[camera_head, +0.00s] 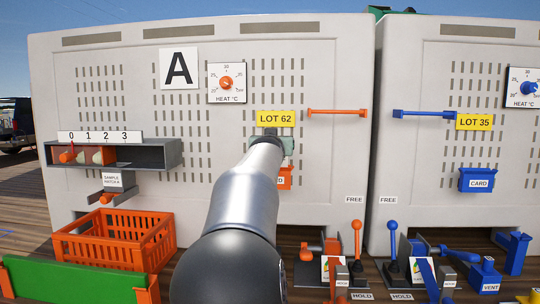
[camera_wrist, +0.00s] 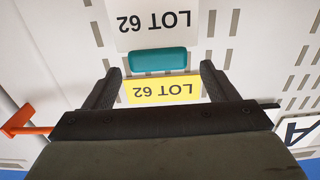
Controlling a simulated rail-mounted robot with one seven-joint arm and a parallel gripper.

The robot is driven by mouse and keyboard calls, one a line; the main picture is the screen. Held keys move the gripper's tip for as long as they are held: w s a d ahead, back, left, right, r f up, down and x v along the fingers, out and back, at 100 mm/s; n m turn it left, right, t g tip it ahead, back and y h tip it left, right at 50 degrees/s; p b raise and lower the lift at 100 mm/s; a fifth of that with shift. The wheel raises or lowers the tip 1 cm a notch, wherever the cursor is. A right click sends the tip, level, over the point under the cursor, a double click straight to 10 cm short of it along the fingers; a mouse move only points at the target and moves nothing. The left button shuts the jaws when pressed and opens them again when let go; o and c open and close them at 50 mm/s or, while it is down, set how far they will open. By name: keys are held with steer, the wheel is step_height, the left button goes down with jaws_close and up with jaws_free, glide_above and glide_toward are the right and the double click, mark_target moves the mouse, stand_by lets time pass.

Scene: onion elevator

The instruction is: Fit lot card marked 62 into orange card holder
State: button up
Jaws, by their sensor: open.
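In the wrist view, which is upside down, a white lot card (camera_wrist: 155,22) reads LOT 62 and has a teal grip bar (camera_wrist: 158,60) along one edge. A yellow LOT 62 sign (camera_wrist: 163,90) is beside the bar and also shows on the cabinet in the head view (camera_head: 275,118). My gripper (camera_wrist: 160,69) is open, its fingertips on either side of the teal bar with gaps. In the head view the teal bar (camera_head: 288,145) shows past my arm, above the orange card holder (camera_head: 286,180). My arm hides much of the holder; I cannot tell whether the card's lower edge is inside it.
An orange rail (camera_head: 337,112) sticks out right of the sign. A heat dial (camera_head: 226,83) is above left. An orange crate (camera_head: 115,240) and grey shelf (camera_head: 150,153) stand left. The right cabinet has a blue card holder (camera_head: 477,180) and a LOT 35 sign (camera_head: 474,122).

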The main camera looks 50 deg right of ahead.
steer(key=b+v, duration=1.5)
steer(key=b, duration=0.2)
steer(key=w+a+f+n+y+p, duration=0.2)
steer(key=w+a+f+y+p, duration=0.15)
steer(key=f, duration=0.35)
steer(key=w+a+f+n+y+p, duration=0.1)
steer(key=w+a+f+y+p, duration=0.15)
steer(key=w+a+f, duration=0.35)
steer(key=s+a+f+n+g+y+p, duration=0.2)
steer(key=a+f+n+g+y+p, duration=0.3)
steer(key=a+f, duration=0.8)
steer(key=s+a+f+n+g+y+p, duration=0.3)
steer(key=s+a+f+g+y+p, duration=0.1)
steer(key=s+a+f, duration=1.4)
steer(key=shift+s+n+g+p, duration=0.3)
steer(key=shift+s+p, duration=0.3)
steer(key=shift+s, duration=0.15)
